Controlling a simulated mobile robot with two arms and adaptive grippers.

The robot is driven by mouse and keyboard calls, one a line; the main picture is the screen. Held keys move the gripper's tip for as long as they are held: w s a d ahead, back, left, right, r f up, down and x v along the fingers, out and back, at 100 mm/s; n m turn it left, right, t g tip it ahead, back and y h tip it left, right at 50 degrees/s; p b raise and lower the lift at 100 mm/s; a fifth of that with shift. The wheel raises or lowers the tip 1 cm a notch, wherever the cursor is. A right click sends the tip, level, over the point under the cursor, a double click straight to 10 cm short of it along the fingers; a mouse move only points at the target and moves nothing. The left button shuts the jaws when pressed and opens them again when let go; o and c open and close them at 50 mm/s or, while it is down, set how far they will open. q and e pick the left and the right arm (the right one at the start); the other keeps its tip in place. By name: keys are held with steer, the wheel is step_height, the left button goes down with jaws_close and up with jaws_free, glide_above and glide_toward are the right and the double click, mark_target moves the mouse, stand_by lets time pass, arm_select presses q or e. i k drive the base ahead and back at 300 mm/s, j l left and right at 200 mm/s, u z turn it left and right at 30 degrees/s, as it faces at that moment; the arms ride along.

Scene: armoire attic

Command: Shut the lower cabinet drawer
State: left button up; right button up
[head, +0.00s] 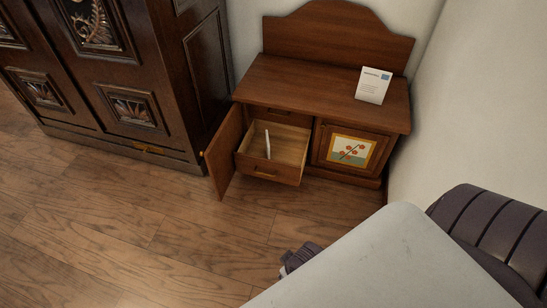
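The low brown wooden cabinet (345,107) stands against the back wall. Its left door (224,155) is swung wide open. Behind that door, the lower drawer (268,172) is pulled out, with its front and brass-coloured handle facing me. A thin white upright item (267,145) shows inside the drawer. Above it, a closed upper drawer front seems to show in shadow. A small dark part of what looks like my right arm's end shows at the lower middle, apart from the drawer; its fingers cannot be made out. My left gripper is not in view.
The cabinet's right door (349,151), with a floral panel, is closed. A white card (373,85) stands on the cabinet top. A large carved dark armoire (130,75) stands at the left. The wooden floor (180,225) in front is clear.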

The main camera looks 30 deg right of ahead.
mark_target(289, 145)
steer(key=i+z, duration=0.1)
steer(key=z, duration=0.3)
steer(key=i+j+z, duration=0.1)
steer(key=z, duration=0.25)
steer(key=i+j+z, duration=0.1)
steer(key=z, duration=0.3)
